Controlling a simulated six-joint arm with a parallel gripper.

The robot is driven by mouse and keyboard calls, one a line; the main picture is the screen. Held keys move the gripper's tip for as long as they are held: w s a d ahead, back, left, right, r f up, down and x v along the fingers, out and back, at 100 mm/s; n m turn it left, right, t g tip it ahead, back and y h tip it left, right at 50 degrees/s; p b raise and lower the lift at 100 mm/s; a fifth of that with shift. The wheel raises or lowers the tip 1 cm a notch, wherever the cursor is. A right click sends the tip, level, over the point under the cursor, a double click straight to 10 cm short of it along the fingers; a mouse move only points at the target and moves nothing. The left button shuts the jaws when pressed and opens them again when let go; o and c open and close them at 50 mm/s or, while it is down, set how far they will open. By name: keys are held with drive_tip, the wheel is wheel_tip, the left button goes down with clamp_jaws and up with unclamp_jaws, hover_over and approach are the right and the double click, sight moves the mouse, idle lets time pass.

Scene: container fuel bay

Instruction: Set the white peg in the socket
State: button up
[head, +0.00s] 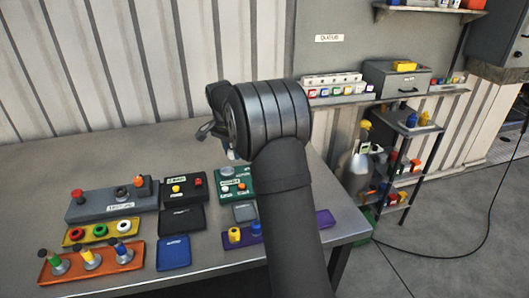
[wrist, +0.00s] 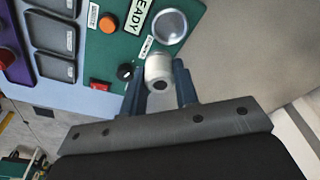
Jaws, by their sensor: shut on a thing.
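The white peg (wrist: 158,68) sits between the two dark blue fingers of my gripper (wrist: 158,75) in the wrist view, and the gripper is shut on it. A round grey-rimmed socket (wrist: 170,27) is on the green panel (wrist: 205,8), just beyond the peg in that view. The peg appears apart from the socket; its height above the panel is hard to tell. In the head view the socket (head: 228,171) shows on the green panel, below my gripper (head: 231,150), which is largely hidden behind my wrist.
A purple tray (head: 290,227) lies in front. The table's left rear is clear.

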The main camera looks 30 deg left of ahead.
drive_tip(key=shift+s+a+f+n, duration=0.15)
drive_tip(key=shift+s+a+n, duration=0.1)
drive_tip(key=shift+a, duration=0.35)
drive_tip(key=shift+s+a+f+n, duration=0.15)
drive_tip(key=shift+s+a, duration=0.1)
drive_tip(key=shift+a, duration=0.3)
hover_over(229, 172)
drive_tip(key=shift+s+f, duration=0.2)
drive_tip(key=shift+f, duration=0.85)
drive_tip(key=shift+s+f, duration=0.2)
drive_tip(key=shift+f, duration=0.8)
drive_tip(key=shift+f, duration=0.75)
drive_tip(key=o, duration=1.3)
drive_tip(key=shift+f, duration=0.1)
drive_tip(key=shift+r, duration=4.15)
drive_tip(key=shift+f, duration=0.1)
